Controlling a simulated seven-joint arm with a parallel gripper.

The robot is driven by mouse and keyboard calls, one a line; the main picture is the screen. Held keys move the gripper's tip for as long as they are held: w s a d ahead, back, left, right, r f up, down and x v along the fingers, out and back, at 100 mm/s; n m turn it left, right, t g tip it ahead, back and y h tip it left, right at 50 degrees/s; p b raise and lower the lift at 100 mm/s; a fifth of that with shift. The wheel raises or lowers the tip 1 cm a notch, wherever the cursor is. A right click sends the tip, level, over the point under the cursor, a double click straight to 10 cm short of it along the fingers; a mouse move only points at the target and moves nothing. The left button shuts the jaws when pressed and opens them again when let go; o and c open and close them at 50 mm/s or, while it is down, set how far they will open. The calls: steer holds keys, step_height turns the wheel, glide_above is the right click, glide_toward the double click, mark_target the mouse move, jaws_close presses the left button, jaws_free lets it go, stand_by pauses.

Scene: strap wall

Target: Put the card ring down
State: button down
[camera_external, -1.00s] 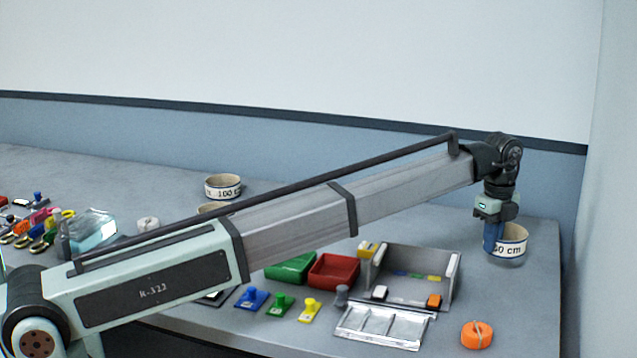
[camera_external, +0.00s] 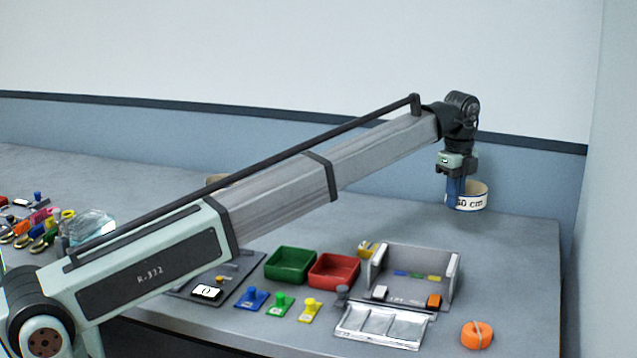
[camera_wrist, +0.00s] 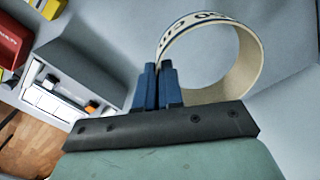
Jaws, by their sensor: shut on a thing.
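The card ring (camera_external: 472,197) is a cream band with dark "50 cm" print. It is up off the table near the back right. My gripper (camera_external: 455,204) is shut on the left part of its wall. In the wrist view the ring (camera_wrist: 253,75) stands open to the right of the blue fingers of my gripper (camera_wrist: 160,68), which pinch its wall. Whether any part of the ring touches the table is hard to tell, but it looks clear of it.
The table right of and below the ring is bare. Nearer stand a grey open box (camera_external: 450,275), a silver tray (camera_external: 380,328), red (camera_external: 333,283) and green (camera_external: 290,278) bins, and an orange strap roll (camera_external: 476,335). Another ring (camera_external: 215,180) is partly behind my arm.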

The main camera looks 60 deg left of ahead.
steer(key=s+a+n, duration=0.2)
steer(key=s+a, duration=0.5)
steer(key=a, duration=0.5)
steer(key=s+a+n, duration=0.2)
steer(key=s+a, duration=0.5)
steer(key=a, duration=0.5)
steer(key=s+a+n, duration=0.2)
steer(key=s+a, duration=0.5)
steer(key=a, duration=0.5)
steer(key=shift+s+n, duration=2)
steer(key=shift+s, duration=0.55)
steer(key=shift+d+f, duration=0.15)
steer(key=shift+f, duration=2.35)
steer(key=shift+d+f, duration=0.1)
steer(key=shift+f, duration=2.4)
steer(key=shift+f, duration=0.15)
steer(key=c, duration=1.3)
jaws_free()
